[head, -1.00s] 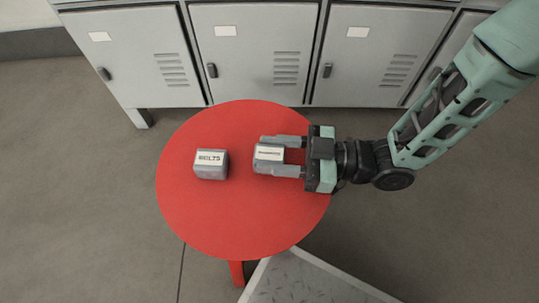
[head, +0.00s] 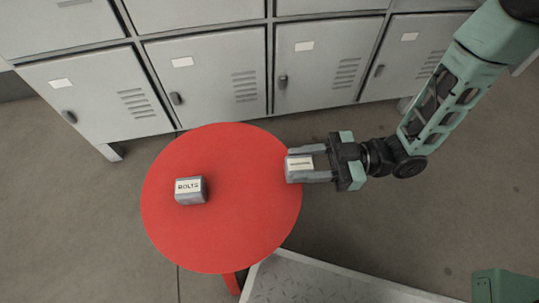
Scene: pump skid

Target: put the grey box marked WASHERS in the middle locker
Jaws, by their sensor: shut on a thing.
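A small grey box (head: 299,174) with a white label is between the fingers of my gripper (head: 307,164). Its label is too small to read surely. My gripper is shut on it from the right side and holds it at the right edge of the round red table (head: 235,235). I cannot tell how high it is above the tabletop. The grey lockers stand behind the table. In the lower row, doors show at left (head: 90,98), centre left (head: 208,82), centre right (head: 322,65) and far right (head: 412,52), all closed. I cannot tell which locker is the middle one.
A second grey box (head: 191,198), marked BOLTS, sits on the left part of the table. An upper row of lockers (head: 185,12) shows partly at the top edge. The floor (head: 450,215) right of the table is clear.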

